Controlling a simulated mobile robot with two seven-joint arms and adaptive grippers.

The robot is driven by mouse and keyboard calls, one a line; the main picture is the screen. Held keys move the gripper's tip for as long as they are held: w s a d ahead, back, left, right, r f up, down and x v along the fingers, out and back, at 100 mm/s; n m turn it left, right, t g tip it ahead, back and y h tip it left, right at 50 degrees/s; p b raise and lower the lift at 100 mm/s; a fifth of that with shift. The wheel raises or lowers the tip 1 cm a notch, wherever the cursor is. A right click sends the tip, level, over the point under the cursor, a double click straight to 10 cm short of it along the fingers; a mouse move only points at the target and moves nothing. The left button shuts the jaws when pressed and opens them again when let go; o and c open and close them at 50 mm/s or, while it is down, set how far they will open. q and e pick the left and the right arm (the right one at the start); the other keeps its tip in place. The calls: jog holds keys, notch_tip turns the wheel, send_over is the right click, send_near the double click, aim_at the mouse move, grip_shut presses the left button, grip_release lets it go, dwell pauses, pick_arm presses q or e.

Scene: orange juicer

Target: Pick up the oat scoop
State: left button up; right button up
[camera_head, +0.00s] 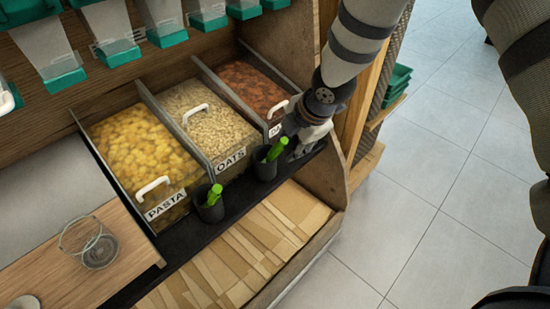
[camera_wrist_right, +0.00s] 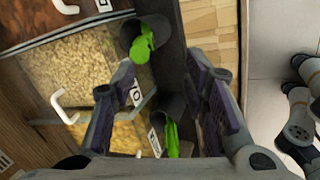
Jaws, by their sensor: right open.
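The oat scoop (camera_head: 276,150) has a bright green handle and stands in a small black cup (camera_head: 264,167) beside the OATS label. It also shows in the right wrist view (camera_wrist_right: 146,40), with its handle leaning out of the cup, ahead of the fingertips. My right gripper (camera_head: 300,147) is just right of this scoop, above the dark ledge. Its two fingers are spread and empty in the wrist view (camera_wrist_right: 160,75). The scoop's lower part is hidden in the cup. My left gripper is not in view.
A second green scoop (camera_head: 214,194) stands in a black cup by the PASTA label. Bins of pasta (camera_head: 140,145), oats (camera_head: 215,125) and a reddish-brown food (camera_head: 250,88) line the shelf. A wooden counter (camera_head: 75,283) is at lower left. Open tiled floor (camera_head: 430,180) lies to the right.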

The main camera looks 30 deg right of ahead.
aim_at(276, 157)
jog(key=shift+w+d+r, duration=0.15)
jog(key=shift+w+r, duration=0.05)
jog(key=shift+w, duration=0.5)
jog(key=shift+n, duration=0.3)
jog(key=b+x, duration=0.1)
jog(key=x, duration=0.7)
jog(key=b+x, duration=0.1)
jog(key=x, duration=0.2)
jog(key=shift+w+f+b, duration=0.2)
jog(key=shift+w+b, duration=0.1)
jog(key=shift+w, duration=0.25)
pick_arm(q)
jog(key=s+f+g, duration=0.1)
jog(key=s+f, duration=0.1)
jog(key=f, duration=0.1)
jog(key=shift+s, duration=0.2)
pick_arm(e)
jog(key=shift+r, duration=0.1)
jog(key=shift+c, duration=0.6)
grip_shut()
